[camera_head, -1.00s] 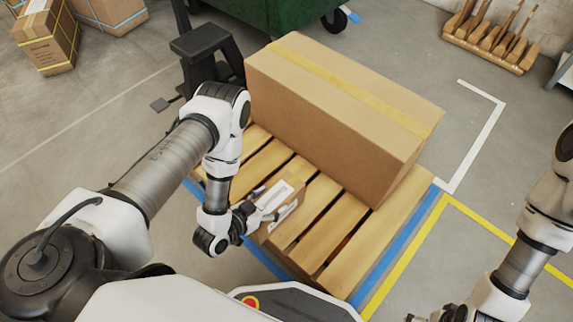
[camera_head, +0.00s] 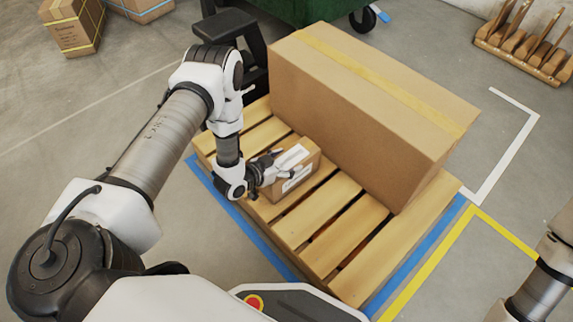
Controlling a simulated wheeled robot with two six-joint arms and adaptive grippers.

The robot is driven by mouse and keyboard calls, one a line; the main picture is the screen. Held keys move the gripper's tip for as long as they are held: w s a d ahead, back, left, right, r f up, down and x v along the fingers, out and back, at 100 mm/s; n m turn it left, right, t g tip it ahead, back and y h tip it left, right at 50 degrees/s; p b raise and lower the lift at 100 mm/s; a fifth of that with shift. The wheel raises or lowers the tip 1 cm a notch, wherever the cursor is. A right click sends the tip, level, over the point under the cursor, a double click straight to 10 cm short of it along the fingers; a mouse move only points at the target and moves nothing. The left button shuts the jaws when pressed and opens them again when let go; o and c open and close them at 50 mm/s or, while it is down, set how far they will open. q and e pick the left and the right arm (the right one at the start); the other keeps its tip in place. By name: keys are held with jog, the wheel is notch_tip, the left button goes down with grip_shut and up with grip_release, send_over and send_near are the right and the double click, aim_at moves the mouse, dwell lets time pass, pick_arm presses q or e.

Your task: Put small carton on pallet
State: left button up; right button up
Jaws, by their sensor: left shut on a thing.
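The small carton (camera_head: 308,161) is a brown box with white labels. It is over the left part of the wooden pallet (camera_head: 340,238), in front of the large carton; I cannot tell whether it rests on the slats. My left gripper (camera_head: 283,171) is shut on the small carton from its left side, and its fingers hide part of the box. The forearm of my right arm shows at the bottom right corner, but its gripper is out of view.
A large carton (camera_head: 365,110) with yellow tape fills the back right of the pallet. A dark pallet jack (camera_head: 228,27) stands behind, near a green bin (camera_head: 310,8). Strapped boxes (camera_head: 72,24) stand at the far left. The front slats are bare.

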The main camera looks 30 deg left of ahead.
pick_arm(q)
jog(key=o, duration=1.8)
jog(key=shift+r, duration=0.15)
jog(key=p+v, duration=0.5)
jog(key=v, duration=0.7)
jog(key=s+d+f+n+g+y, duration=0.1)
jog(key=s+d+f+g, duration=0.25)
jog(key=d+g, duration=0.2)
jog(key=s+r+n+g+y, duration=0.1)
jog(key=s+g, duration=0.1)
jog(key=s, duration=0.3)
jog(key=s+r+n+g+y, duration=0.1)
jog(key=s+g, duration=0.1)
jog(key=s, duration=0.3)
jog(key=s+d+r+n+g+y, duration=0.1)
jog(key=s+g, duration=0.2)
jog(key=s, duration=0.3)
jog(key=shift+r, duration=0.4)
